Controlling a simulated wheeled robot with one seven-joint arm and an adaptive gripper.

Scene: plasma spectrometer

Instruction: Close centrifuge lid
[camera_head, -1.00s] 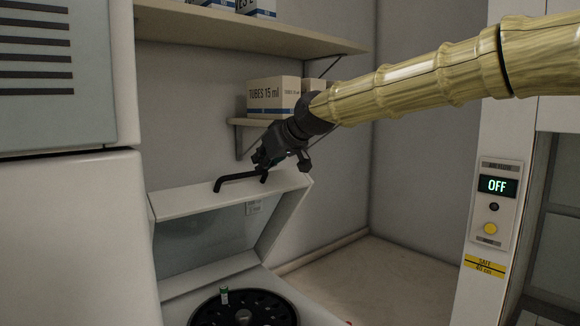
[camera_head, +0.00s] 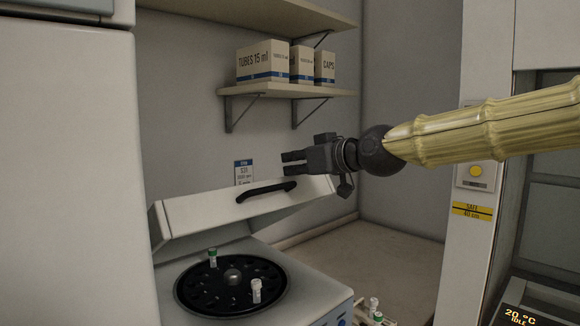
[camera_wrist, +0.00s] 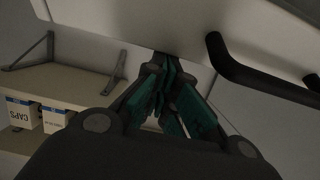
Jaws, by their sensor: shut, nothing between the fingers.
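The centrifuge lid (camera_head: 200,212) is raised and tilted over the back of the centrifuge (camera_head: 325,295). Its dark curved handle (camera_head: 266,191) is on its front face. The rotor (camera_head: 215,297) below is uncovered and holds a green-capped tube and a white-capped tube. My gripper (camera_head: 286,163) is shut and empty, pointing left just above the handle's right end in the head view. In the wrist view, my gripper's fingers (camera_wrist: 172,98) are together beside the handle (camera_wrist: 250,75), with the pale lid (camera_wrist: 130,18) across the top. I see no grip on the handle.
A shelf (camera_head: 270,91) with boxes is on the wall above my gripper. A tall white cabinet (camera_head: 65,180) stands close on the left. A small label (camera_head: 243,172) shows behind the lid. Capped tubes (camera_head: 375,305) stand right of the centrifuge. The bench behind them looks clear.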

